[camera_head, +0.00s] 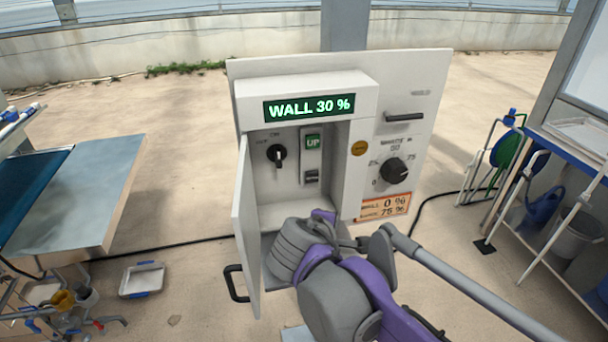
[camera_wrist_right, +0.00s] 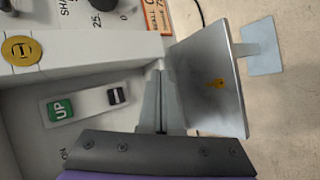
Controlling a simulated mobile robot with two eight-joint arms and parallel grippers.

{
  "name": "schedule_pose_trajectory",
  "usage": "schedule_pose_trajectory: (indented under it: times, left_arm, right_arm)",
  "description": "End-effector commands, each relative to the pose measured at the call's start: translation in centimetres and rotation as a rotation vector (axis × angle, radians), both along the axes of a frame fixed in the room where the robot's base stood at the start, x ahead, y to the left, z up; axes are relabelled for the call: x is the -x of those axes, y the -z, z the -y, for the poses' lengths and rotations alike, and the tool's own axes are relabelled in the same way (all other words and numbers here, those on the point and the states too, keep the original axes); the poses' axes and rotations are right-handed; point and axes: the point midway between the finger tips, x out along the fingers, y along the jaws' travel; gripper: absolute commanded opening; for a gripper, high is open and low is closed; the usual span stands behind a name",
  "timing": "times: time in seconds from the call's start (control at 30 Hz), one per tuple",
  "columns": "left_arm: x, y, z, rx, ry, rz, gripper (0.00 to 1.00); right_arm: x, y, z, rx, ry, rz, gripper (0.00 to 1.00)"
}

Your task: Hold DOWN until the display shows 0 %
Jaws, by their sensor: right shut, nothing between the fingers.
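The display (camera_head: 308,107) on the white control box reads "WALL 30 %" in green. Inside the open recess a switch plate carries the green UP button (camera_head: 313,141) and the dark button below it (camera_head: 312,176), whose label is not readable. The wrist view also shows the UP button (camera_wrist_right: 60,110) and the dark button (camera_wrist_right: 117,95). My right gripper (camera_wrist_right: 160,76) is shut and empty, its fingers beside the dark button and apart from it in the picture. In the head view its fingertips are hidden behind my wrist. My left gripper is not in view.
The box door (camera_head: 246,230) hangs open at the left of the recess. A black rotary switch (camera_head: 277,155) sits left of the buttons. A dial (camera_head: 394,171) and a label (camera_head: 384,206) reading "0 %" and "75 %" are on the right panel. A bench (camera_head: 85,190) stands left.

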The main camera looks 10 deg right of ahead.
Motion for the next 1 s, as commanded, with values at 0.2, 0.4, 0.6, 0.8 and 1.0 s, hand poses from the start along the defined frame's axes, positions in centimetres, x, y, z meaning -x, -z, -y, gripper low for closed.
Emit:
schedule_pose_trajectory:
  times: [0.2, 0.4, 0.6, 0.8, 1.0]
  left_arm:
    - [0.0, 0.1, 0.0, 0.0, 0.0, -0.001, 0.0]
    - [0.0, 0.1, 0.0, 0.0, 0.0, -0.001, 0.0]
    - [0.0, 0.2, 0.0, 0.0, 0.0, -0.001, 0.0]
    - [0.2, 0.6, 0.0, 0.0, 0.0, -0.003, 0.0]
    - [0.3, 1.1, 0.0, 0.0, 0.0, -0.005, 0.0]
  right_arm:
    - [-1.5, -1.6, -1.1, 0.079, -0.05, 0.016, 0.0]
    - [-1.5, -1.7, -1.1, 0.083, -0.051, 0.016, 0.0]
    - [-1.7, -1.7, -1.1, 0.082, -0.049, 0.017, 0.0]
    - [-3.5, -1.6, -1.1, 0.081, -0.048, 0.016, 0.0]
    - [-6.4, -1.6, -1.2, 0.081, -0.048, 0.016, 0.0]
